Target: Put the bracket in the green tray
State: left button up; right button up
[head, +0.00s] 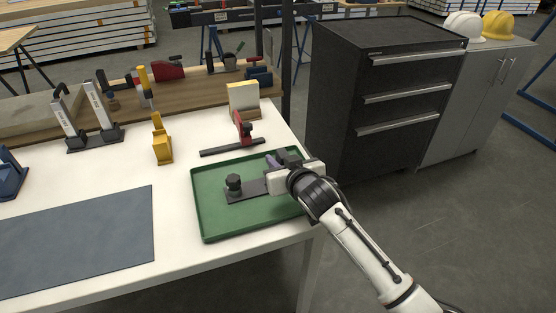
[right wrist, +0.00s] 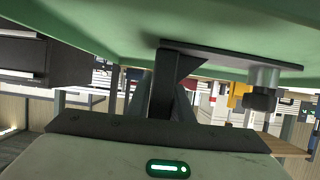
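The green tray (head: 215,222) lies at the right front corner of the white table. The dark bracket (head: 243,193) is inside the tray's outline, with its flat plate low over the tray floor and a black knob on its left end. My right gripper (head: 273,170) reaches in over the tray's right side. In the right wrist view the fingers lie on either side of the bracket's upright (right wrist: 168,82) and appear closed on it. I cannot tell whether the plate touches the tray floor. My left gripper is not in view.
A red toggle clamp (head: 243,128) on a dark bar stands just behind the tray. A yellow clamp (head: 161,140) stands to its left. A grey mat (head: 75,240) covers the front left. A black drawer cabinet (head: 385,90) stands behind to the right.

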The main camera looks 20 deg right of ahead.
jog(key=o, duration=0.3)
jog(key=shift+r, duration=0.1)
jog(key=p+v, duration=0.1)
jog(key=v, duration=1.1)
jog(key=shift+d, duration=0.1)
